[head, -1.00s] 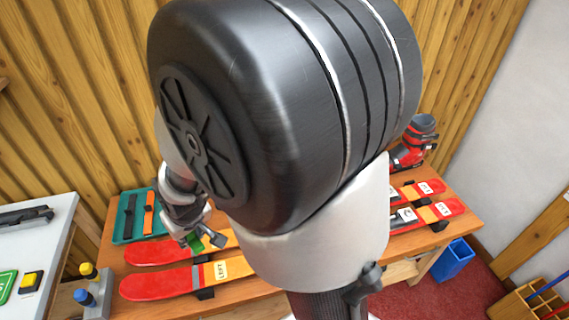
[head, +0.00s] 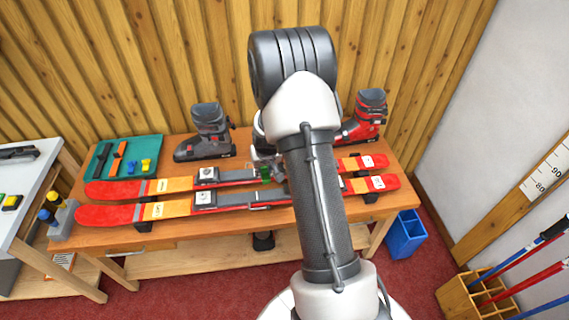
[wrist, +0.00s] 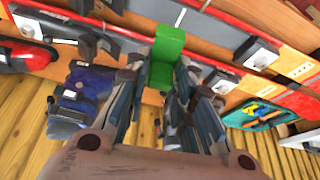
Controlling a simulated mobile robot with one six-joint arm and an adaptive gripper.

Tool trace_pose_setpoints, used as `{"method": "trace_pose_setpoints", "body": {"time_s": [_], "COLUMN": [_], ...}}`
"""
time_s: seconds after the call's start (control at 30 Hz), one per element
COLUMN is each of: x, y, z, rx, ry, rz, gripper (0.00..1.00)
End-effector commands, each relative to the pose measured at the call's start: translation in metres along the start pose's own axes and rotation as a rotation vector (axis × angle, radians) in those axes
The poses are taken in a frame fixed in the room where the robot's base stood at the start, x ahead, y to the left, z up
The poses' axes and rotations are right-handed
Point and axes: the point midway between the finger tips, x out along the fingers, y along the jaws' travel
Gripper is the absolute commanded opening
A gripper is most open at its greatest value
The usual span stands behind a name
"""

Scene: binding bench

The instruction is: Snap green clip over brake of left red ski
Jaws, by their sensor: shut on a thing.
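The green clip (wrist: 166,57) is held between the fingers of my gripper (wrist: 163,90) in the wrist view. In the head view the clip (head: 265,172) shows beside my arm, over the middle of the skis, close to the binding parts; I cannot tell if it touches the brake. The left red ski (head: 108,215) is the nearer one on the bench, with a grey binding toe (head: 204,198). The other red ski (head: 112,189) lies behind it. My arm hides part of both skis and most of the gripper in the head view.
A teal tray (head: 147,147) with blue and yellow clips lies at the back left of the bench. A dark boot (head: 208,133) and a red boot (head: 366,118) stand behind the skis. Black supports hold up the skis. A blue bin (head: 405,235) stands on the floor.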

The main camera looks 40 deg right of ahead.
Motion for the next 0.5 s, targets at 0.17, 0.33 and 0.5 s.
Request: {"method": "trace_pose_setpoints", "body": {"time_s": [0.17,0.33,0.5], "x": [0.038,0.052,0.058], "y": [0.057,0.077,0.079], "z": [0.001,0.003,0.005], "rx": [0.086,0.114,0.116], "ry": [-0.003,-0.001,-0.001], "rz": [0.041,0.056,0.057], "gripper": [0.01,0.01,0.01]}}
